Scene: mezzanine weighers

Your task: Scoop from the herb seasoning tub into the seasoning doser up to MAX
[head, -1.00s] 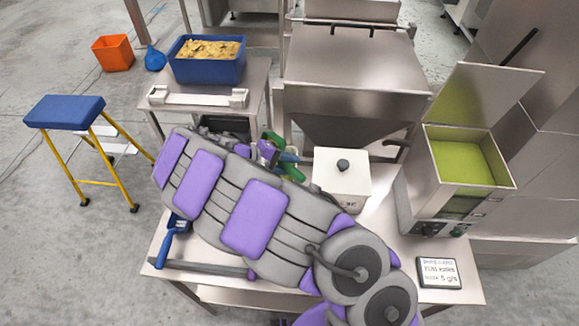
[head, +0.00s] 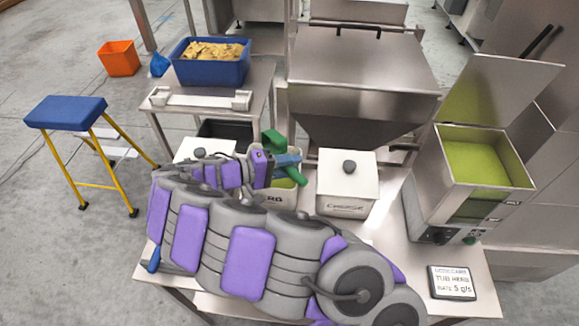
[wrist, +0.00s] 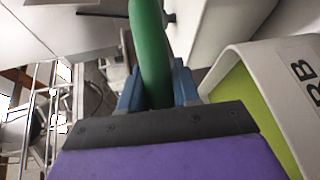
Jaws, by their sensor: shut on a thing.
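My gripper (head: 288,160) is shut on the green scoop (head: 272,141), above the herb tub. In the wrist view its blue fingers (wrist: 157,88) grip the scoop's green handle (wrist: 152,45). The herb tub (head: 286,193) is white, with "RB" of its label showing and some green inside; my arm hides much of it. It also shows at the right of the wrist view (wrist: 262,62). The seasoning doser (head: 450,190) stands at the right, lid up, with green seasoning (head: 476,163) inside. Small marks show on its front; I cannot read MAX clearly.
A lidded white cheese tub (head: 345,200) stands between herb tub and doser. Another white tub (head: 205,149) is partly behind my arm. A card (head: 452,283) reads "TUB HERB RATE 5 g/s". A steel hopper (head: 360,70) rises behind. A blue stool (head: 66,113) stands left.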

